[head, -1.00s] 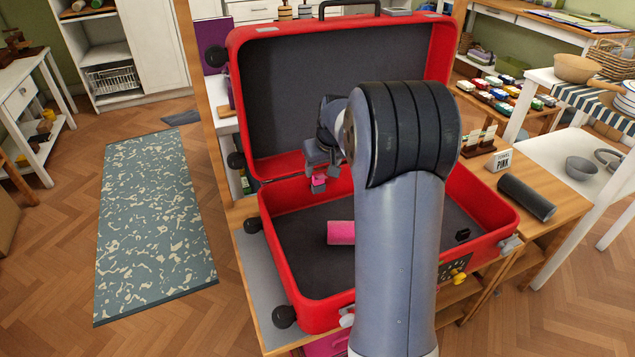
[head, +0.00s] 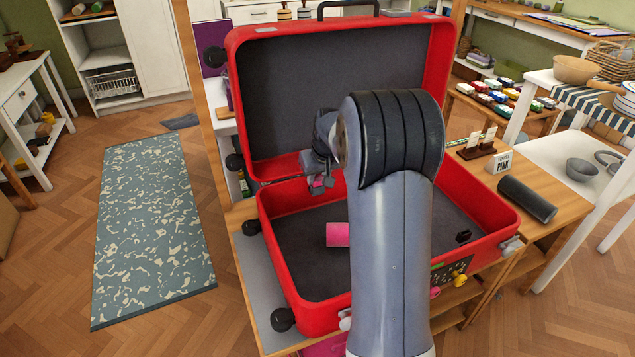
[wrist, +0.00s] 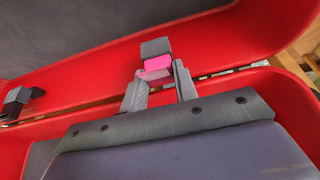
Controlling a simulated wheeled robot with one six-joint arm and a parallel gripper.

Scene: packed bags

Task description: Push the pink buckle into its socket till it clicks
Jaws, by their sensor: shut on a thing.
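The red suitcase (head: 290,304) stands open with its lid up. My gripper (head: 321,183) is inside it, near the hinge side and towards the left. In the wrist view the pink buckle (wrist: 157,66) sits between the fingertips of my gripper (wrist: 160,76), which is shut on it. A grey block (wrist: 155,47) lies right against the buckle's far side; I cannot tell whether it is the socket or part of the buckle. In the head view only a little pink (head: 318,186) shows at the fingers. Whether the buckle is seated cannot be seen.
A small black piece (head: 463,236) sits near the right front wall. A black fitting (wrist: 17,100) is at the hinge seam.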

